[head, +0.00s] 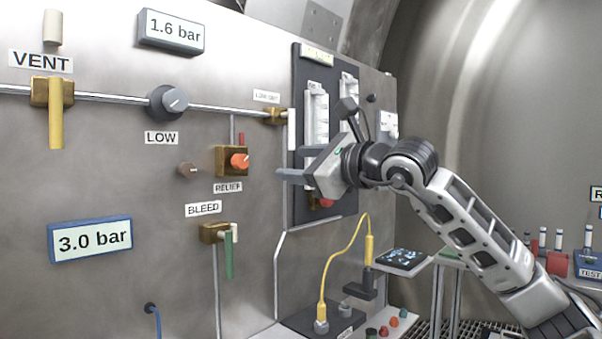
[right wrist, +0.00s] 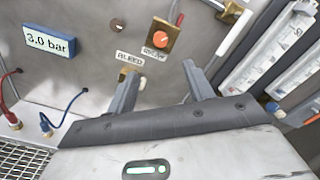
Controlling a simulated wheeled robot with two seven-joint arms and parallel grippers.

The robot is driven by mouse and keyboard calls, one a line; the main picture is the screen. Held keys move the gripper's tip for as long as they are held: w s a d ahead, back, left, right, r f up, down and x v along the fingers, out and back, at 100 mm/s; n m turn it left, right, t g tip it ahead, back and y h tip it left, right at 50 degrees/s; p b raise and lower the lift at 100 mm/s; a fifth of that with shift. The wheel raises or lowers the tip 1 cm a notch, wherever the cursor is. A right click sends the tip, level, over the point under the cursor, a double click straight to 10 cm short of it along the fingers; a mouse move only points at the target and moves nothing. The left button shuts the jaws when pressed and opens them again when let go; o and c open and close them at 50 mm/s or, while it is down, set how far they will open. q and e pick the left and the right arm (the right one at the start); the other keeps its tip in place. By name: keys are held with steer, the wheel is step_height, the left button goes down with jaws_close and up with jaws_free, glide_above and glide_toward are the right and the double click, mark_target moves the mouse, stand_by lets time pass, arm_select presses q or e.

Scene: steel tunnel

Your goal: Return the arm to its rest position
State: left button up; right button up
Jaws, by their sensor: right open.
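My right arm reaches in from the lower right in the head view. My right gripper (head: 292,166) is in front of the steel panel (head: 120,195), between the orange relief knob (head: 240,161) and the dark flowmeter board (head: 340,195), part of which it hides. In the right wrist view the right gripper (right wrist: 158,84) has its two fingers spread with nothing between them. The bleed valve (head: 216,233) with its green handle is to the left of and below the gripper in the head view. My left gripper is in neither view.
The panel carries a vent valve (head: 54,98), a low knob (head: 168,102) and displays reading 1.6 bar (head: 172,32) and 3.0 bar (head: 90,240). A yellow cable (head: 340,256) rises below the arm. A small tray with a dark screen (head: 403,259) and a blue test box (head: 588,264) stand at right.

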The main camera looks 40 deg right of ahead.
stand_by(0.5)
steer(key=a+f+m+g+y+p, duration=0.25)
steer(key=a+f+m+y, duration=0.95)
steer(key=a+f, duration=0.85)
steer(key=s+f+m+t+h+p, duration=0.1)
steer(key=s+f+m+h, duration=0.1)
steer(key=f+m+h, duration=0.55)
steer(key=s+f+m+t+h+p, duration=0.1)
steer(key=s+f+m+h, duration=0.15)
steer(key=f+m, duration=0.95)
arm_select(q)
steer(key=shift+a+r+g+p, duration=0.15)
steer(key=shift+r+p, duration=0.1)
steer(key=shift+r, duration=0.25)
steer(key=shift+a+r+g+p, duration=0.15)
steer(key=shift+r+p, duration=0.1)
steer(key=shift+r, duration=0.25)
arm_select(e)
steer(key=s+a+f+m+g, duration=0.6)
steer(key=s+f+m, duration=0.4)
steer(key=s+f, duration=0.2)
steer(key=shift+s+a+g, duration=0.15)
steer(key=shift+s+g, duration=0.3)
steer(key=shift+s, duration=0.1)
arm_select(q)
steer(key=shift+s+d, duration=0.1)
